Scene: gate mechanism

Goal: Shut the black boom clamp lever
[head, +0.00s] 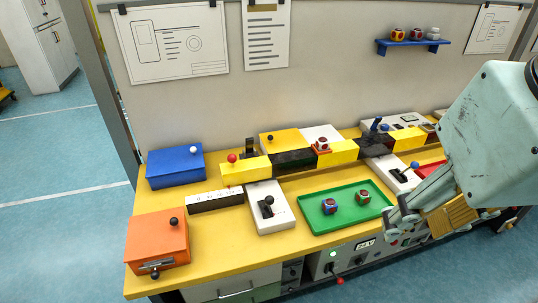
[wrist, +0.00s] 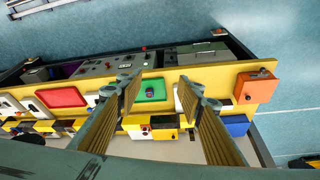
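The yellow-and-black striped boom (head: 342,152) runs along the bench. A dark upright clamp part (head: 250,147) stands at its left end, beside a red ball knob (head: 232,158). A dark blue upright lever (head: 375,126) stands behind the boom farther right. A black-knobbed lever (head: 267,205) stands on a white box in front of the boom. I cannot tell for sure which is the black clamp lever. My gripper (head: 428,222) is at the right, over the bench's front, apart from these levers. In the wrist view my gripper (wrist: 158,92) has its fingers wide apart with nothing held.
A green tray (head: 313,225) with two small cubes lies mid-bench. An orange box (head: 157,240) and a blue box (head: 175,167) stand at the left. A white box with a blue-knobbed lever (head: 402,173) is near my arm. The wall shelf (head: 412,43) is above.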

